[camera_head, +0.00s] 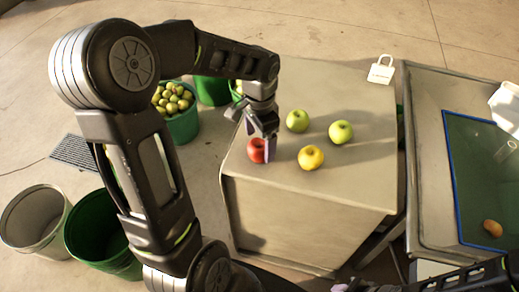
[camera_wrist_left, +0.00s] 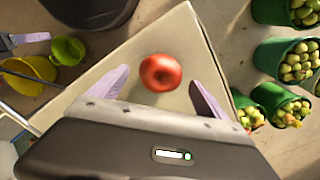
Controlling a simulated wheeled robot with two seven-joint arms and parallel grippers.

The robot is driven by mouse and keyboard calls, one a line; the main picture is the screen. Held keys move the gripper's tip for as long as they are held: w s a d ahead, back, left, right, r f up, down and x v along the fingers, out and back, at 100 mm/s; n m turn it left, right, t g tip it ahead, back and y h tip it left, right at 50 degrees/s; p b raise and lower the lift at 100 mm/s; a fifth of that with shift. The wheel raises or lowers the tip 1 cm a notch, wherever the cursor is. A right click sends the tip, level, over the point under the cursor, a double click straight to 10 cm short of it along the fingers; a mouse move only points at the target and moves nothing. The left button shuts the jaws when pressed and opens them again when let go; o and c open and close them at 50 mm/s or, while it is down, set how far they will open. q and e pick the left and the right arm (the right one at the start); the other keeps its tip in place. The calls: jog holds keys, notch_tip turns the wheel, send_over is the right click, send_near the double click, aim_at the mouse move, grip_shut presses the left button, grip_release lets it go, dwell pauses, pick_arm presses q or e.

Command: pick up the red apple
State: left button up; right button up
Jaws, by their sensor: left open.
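The red apple (camera_head: 257,150) sits near the left front corner of the grey box-like table (camera_head: 310,220). My left gripper (camera_head: 258,128) points down over it with open fingers. In the left wrist view the apple (camera_wrist_left: 160,72) shows whole between the two spread fingertips, and I see no clear contact. Two green apples (camera_head: 297,120) (camera_head: 341,132) and a yellow apple (camera_head: 311,157) stand apart to the right on the same top. My right gripper (camera_head: 342,287) is only partly seen at the bottom edge, and its opening is unclear.
A white padlock-shaped object (camera_head: 382,69) stands at the table's far right corner. A metal trough (camera_head: 425,160) with a blue-edged panel is at the right. Green buckets of apples (camera_head: 182,125) stand behind left. Empty grey (camera_head: 32,215) and green (camera_head: 100,235) buckets stand front left.

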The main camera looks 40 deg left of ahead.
aim_at(259, 144)
pick_arm(q)
jog(key=shift+f, duration=1.55)
jog(key=c, duration=1.6)
jog(key=shift+r, duration=0.15)
notch_tip(259, 144, up, 10)
jog(key=shift+f, duration=0.1)
